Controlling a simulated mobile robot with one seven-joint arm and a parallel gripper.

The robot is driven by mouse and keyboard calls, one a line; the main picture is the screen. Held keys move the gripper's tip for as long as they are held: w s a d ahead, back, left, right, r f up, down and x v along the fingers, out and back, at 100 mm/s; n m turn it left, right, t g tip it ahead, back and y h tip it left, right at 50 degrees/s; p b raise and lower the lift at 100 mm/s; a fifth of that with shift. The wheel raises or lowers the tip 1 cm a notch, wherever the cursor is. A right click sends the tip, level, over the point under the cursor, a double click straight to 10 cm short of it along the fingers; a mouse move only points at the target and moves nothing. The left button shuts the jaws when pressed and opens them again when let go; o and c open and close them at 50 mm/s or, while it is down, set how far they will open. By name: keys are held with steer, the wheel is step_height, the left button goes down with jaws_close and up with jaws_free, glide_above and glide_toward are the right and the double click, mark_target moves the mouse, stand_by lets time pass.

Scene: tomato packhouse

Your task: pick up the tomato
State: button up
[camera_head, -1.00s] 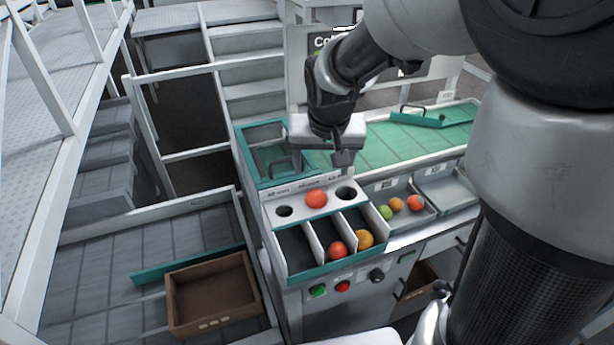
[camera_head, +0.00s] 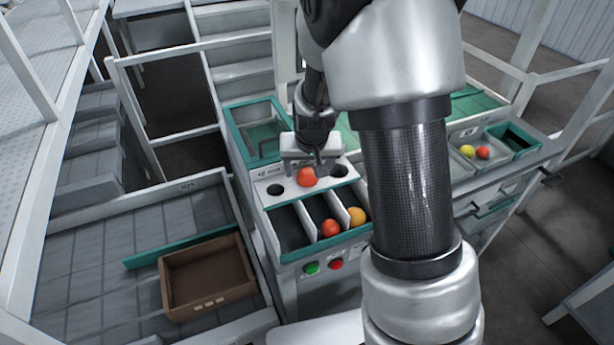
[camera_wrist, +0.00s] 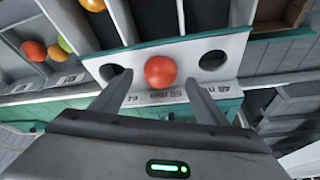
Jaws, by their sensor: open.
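A red tomato (camera_head: 307,177) sits on the middle hole of a white sizing panel (camera_head: 266,178), between two empty dark holes. It also shows in the wrist view (camera_wrist: 160,71), just beyond the fingertips. My gripper (camera_wrist: 158,82) is open and empty, with one finger on each side of the tomato's line in the wrist view. In the head view my gripper (camera_head: 308,165) is right at the tomato, partly hiding the area behind it. I cannot tell whether the fingers touch it.
Below the panel, a compartment bin (camera_head: 281,232) holds another red tomato (camera_head: 329,228) and an orange one (camera_head: 356,216). A brown crate (camera_head: 207,280) stands at left. Several fruits lie in trays at right. A teal-framed box (camera_head: 256,131) stands behind the panel.

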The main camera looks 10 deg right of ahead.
steer(key=shift+x, duration=0.8)
steer(key=c, duration=0.8)
steer(key=shift+c, duration=0.2)
